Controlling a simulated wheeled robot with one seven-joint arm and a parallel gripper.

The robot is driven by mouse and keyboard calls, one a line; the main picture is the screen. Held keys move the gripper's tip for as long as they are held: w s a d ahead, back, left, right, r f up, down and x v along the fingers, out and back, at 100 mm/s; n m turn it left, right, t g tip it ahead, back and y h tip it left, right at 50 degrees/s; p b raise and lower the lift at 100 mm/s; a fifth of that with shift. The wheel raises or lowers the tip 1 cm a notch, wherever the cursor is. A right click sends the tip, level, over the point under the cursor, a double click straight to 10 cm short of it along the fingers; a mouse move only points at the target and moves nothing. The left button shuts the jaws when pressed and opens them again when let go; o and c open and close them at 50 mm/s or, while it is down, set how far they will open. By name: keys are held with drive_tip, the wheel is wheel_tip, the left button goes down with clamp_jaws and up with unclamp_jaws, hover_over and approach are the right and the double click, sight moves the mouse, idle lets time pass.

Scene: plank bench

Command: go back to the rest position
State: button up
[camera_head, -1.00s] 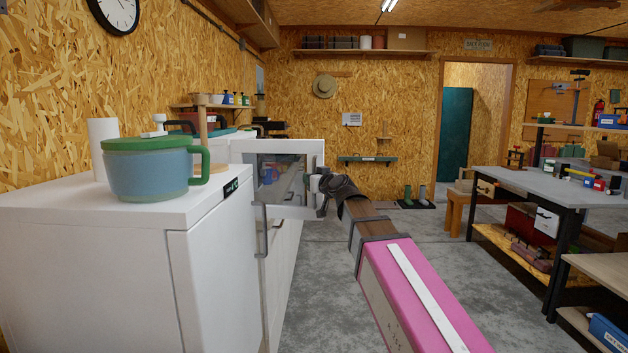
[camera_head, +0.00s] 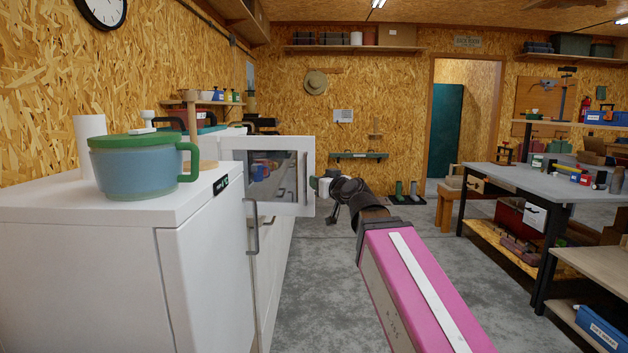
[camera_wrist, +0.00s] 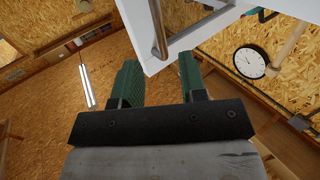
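My gripper (camera_head: 318,185) is at the end of my outstretched pink and brown arm, beside the free edge of an open white door with a dark window (camera_head: 305,178). In the wrist view my gripper (camera_wrist: 160,80) has its two green fingers spread apart with nothing between them. The white door edge and a metal bar handle (camera_wrist: 158,30) show just beyond the fingers there. I cannot tell whether the gripper touches the door.
A blue pot with a green lid (camera_head: 140,165) stands on a white cabinet (camera_head: 100,240) at left. A grey-topped workbench (camera_head: 540,180) with tools stands at right. The concrete floor (camera_head: 330,290) between is clear.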

drive_tip(key=shift+s+d, duration=0.1)
drive_tip(key=d+f+m+g+h, duration=0.1)
drive_tip(key=d+f+g+h, duration=0.3)
drive_tip(key=f, duration=1)
drive_tip(key=d+f+m+g+h, duration=0.1)
drive_tip(key=d+f+m+g, duration=0.3)
drive_tip(key=f, duration=1.1)
drive_tip(key=s+d+f+g+h, duration=0.1)
drive_tip(key=s+d+f+g, duration=0.1)
drive_tip(key=s+d+f, duration=0.2)
drive_tip(key=s+d+f+m+g+h, duration=0.1)
drive_tip(key=s+d+f, duration=0.3)
drive_tip(key=f, duration=0.7)
drive_tip(key=s+d+f+m+g+h, duration=0.1)
drive_tip(key=s+d+f+g+h, duration=0.2)
drive_tip(key=s+d+f, duration=0.2)
wheel_tip(320, 180, down, 3)
drive_tip(key=d, duration=0.2)
drive_tip(key=shift+d+r+g, duration=0.15)
drive_tip(key=shift+d+g, duration=0.25)
